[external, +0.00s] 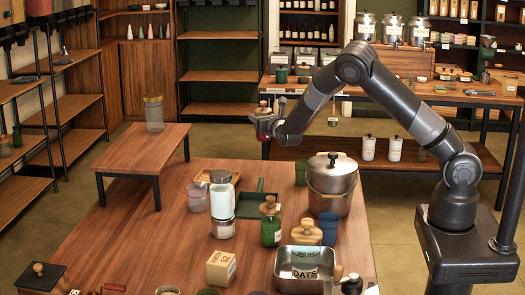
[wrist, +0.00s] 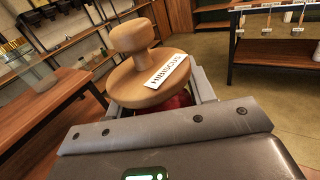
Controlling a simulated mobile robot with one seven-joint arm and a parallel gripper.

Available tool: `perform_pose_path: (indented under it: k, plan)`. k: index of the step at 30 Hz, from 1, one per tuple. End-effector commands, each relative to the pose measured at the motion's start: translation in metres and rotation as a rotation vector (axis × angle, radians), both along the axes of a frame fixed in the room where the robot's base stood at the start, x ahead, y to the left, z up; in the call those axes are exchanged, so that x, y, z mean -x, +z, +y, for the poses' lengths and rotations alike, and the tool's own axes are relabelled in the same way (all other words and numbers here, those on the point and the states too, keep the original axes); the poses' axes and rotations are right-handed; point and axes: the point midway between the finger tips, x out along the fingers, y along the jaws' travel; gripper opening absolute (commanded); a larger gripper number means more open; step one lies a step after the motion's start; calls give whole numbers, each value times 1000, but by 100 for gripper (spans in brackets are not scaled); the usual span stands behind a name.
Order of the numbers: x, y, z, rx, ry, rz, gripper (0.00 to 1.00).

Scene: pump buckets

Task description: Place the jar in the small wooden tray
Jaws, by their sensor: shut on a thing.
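My gripper (external: 272,126) is shut on a jar (external: 263,119) and holds it in the air above the far part of the table. In the wrist view the jar has a round wooden lid with a knob (wrist: 148,80) and a label that reads HIBISCUS. A little of its dark red body (wrist: 180,101) shows between the fingers; the rest is hidden.
A low side table (external: 130,150) holds a clear jar (external: 154,113).

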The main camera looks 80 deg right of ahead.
Motion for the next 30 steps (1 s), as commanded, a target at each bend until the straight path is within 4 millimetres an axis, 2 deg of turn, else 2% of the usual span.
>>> perform_pose_path:
  k: [1,3,6,11,14,24,30]
  plan:
    - [-16,2,12,1,18,-4,16]
    - [-33,3,25,0,35,-3,16]
    - [-49,4,39,-2,52,-2,16]
    - [-64,3,52,-4,66,-3,16]
    - [-76,-6,62,-5,70,0,16]
    - [-132,-50,107,-4,69,-2,16]
    - [-152,-64,122,-4,67,-3,16]
